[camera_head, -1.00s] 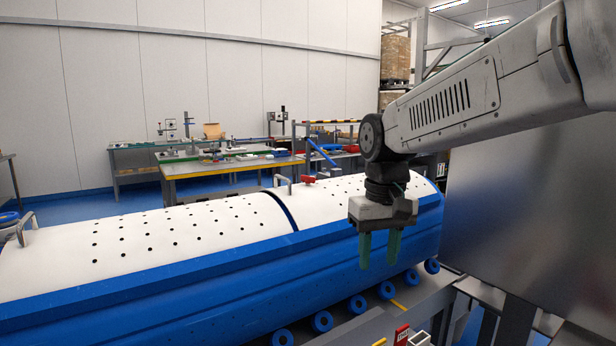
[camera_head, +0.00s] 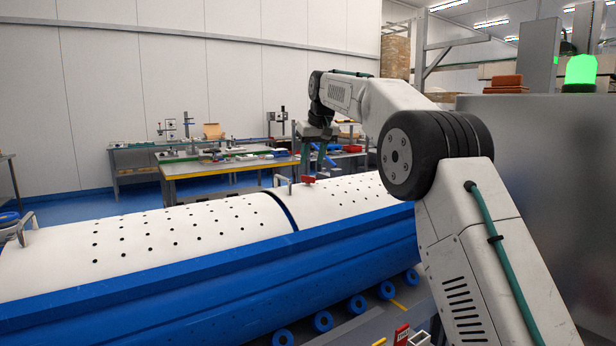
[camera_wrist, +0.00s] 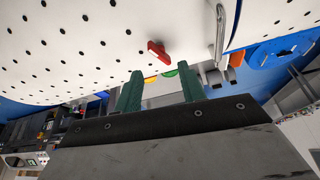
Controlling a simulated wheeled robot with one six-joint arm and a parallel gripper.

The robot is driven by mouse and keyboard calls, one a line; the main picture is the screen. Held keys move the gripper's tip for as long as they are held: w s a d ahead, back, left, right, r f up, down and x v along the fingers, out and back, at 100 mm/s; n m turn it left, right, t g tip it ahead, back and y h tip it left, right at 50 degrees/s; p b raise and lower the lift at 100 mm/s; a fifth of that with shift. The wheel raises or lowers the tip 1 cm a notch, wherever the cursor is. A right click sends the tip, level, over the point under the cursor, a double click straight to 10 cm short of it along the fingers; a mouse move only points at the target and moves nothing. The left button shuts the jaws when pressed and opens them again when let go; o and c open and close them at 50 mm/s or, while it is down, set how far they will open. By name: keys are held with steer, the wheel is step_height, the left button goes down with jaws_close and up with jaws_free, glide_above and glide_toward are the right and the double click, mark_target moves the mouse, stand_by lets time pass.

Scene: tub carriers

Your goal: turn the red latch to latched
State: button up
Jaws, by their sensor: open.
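The red latch (camera_head: 308,180) is a small red piece on top of the white perforated lid (camera_head: 345,192) of the blue tub carrier (camera_head: 380,240). It also shows in the wrist view (camera_wrist: 158,51), sticking out from the white lid. My gripper (camera_head: 317,163) is above and close to the latch in the head view, with its green fingers pointing down. In the wrist view the two green fingers (camera_wrist: 160,90) are spread apart with nothing between them. The latch lies beyond the fingertips, apart from them. Which way the latch is turned is hard to tell.
A metal handle (camera_head: 283,180) stands on the lid left of the latch, and also shows in the wrist view (camera_wrist: 220,35). Worktables (camera_head: 235,165) with tools stand behind the carrier. A grey panel with a green lamp (camera_head: 580,70) is at right.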

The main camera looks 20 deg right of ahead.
mark_target(308, 177)
steer(key=x, duration=0.7)
steer(key=shift+s+f, duration=0.1)
